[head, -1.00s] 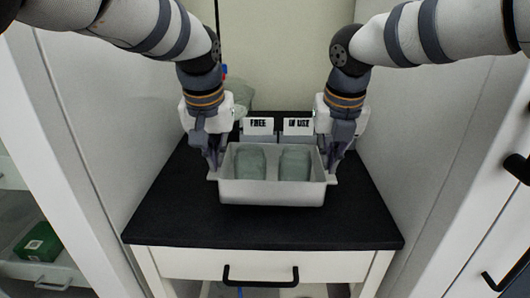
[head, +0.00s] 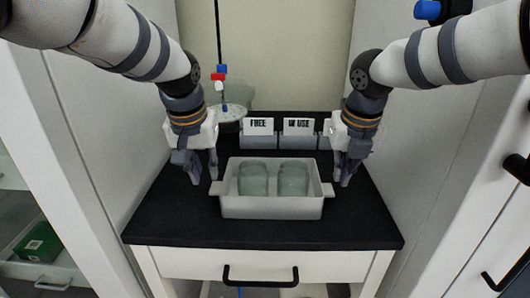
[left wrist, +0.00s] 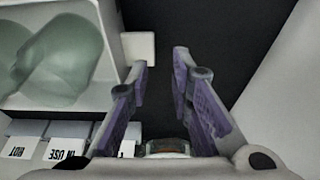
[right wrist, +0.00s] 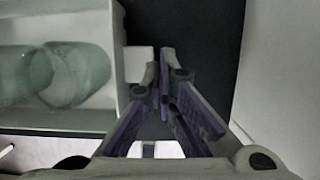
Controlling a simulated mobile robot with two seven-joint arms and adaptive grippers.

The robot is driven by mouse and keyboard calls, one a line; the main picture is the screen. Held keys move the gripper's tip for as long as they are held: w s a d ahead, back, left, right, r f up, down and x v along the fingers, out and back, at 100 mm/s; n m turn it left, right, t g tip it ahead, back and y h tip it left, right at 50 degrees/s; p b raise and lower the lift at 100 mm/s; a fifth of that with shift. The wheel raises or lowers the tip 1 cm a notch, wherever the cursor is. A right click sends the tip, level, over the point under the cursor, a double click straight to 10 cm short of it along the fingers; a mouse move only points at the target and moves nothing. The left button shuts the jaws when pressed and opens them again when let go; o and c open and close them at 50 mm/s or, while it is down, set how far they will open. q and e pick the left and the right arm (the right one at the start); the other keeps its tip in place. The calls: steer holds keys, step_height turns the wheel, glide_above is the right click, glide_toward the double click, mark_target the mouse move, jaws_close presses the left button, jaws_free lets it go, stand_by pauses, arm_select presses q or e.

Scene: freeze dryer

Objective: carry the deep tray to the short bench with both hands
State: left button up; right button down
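The deep tray (head: 272,208), pale grey with a handle tab at each end, stands level on the short bench's black top (head: 265,232). Two greenish glassy vessels (head: 253,180) (head: 293,180) are in it. My left gripper (head: 203,172) is open and empty, just outside the left tab; the left wrist view shows that tab (left wrist: 138,46) beside its fingers. My right gripper (head: 343,178) is outside the right tab, empty, its fingertips almost together; the right wrist view shows that tab (right wrist: 139,64) beside, not between, the fingers.
Signs reading FREE (head: 258,126) and IN USE (head: 298,126) stand on holders behind the tray. A pale round perforated thing (head: 228,114) is at the back left. Cabinet walls close in on both sides. Bare black top lies in front of the tray.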

arm_select(q)
steer(key=shift+a, duration=0.1)
arm_select(e)
steer(key=c, duration=1.9)
jaws_free()
steer(key=shift+f, duration=0.1)
steer(key=shift+d, duration=0.1)
steer(key=shift+r, duration=0.35)
arm_select(q)
steer(key=v, duration=1.2)
arm_select(e)
steer(key=v, duration=1.1)
steer(key=shift+s+r, duration=0.15)
steer(key=shift+s, duration=0.05)
